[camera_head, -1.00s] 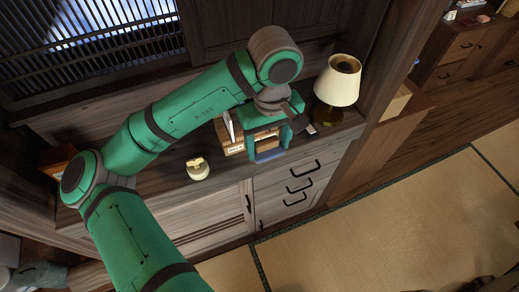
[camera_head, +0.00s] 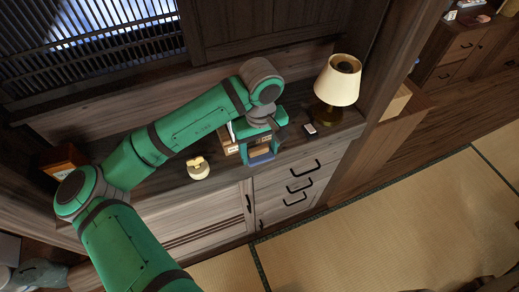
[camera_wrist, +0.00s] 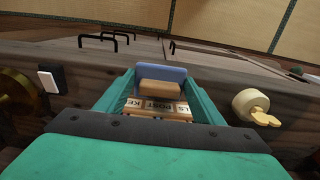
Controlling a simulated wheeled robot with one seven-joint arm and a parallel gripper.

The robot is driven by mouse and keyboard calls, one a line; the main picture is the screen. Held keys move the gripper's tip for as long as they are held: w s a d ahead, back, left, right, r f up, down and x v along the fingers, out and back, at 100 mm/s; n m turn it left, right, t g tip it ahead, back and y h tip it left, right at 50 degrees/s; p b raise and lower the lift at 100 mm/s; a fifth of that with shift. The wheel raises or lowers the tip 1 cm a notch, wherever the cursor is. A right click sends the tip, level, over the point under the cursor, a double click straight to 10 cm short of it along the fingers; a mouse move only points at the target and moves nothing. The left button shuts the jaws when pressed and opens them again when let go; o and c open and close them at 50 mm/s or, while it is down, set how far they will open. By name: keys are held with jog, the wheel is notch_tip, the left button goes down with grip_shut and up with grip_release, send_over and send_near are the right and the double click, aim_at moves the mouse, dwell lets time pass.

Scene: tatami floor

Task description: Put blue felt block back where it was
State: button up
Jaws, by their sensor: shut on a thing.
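The blue felt block (camera_head: 262,159) is between the fingertips of my gripper (camera_head: 261,151), above or at the front of the dark cabinet top (camera_head: 222,172). In the wrist view the blue felt block (camera_wrist: 161,74) spans between the two green fingers of my gripper (camera_wrist: 160,82), which are shut on it. A tan wooden piece (camera_wrist: 158,88) lies against its near side and may be part of it. Whether its underside touches the cabinet top cannot be told.
A lettered wooden box (camera_wrist: 157,108) is close behind the block, partly hidden by my gripper. A cream round object (camera_head: 198,169) stands to the left. A lamp (camera_head: 338,82) and a small white-faced item (camera_head: 310,128) are to the right. Drawers (camera_head: 300,185) are below.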

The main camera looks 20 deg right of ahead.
aim_at(260, 150)
jog(key=shift+f, duration=0.35)
jog(key=shift+s+f, duration=0.1)
jog(key=shift+f, duration=0.2)
jog(key=o, duration=1.1)
jog(key=shift+r, duration=0.45)
notch_tip(260, 150, up, 12)
jog(key=shift+r, duration=0.25)
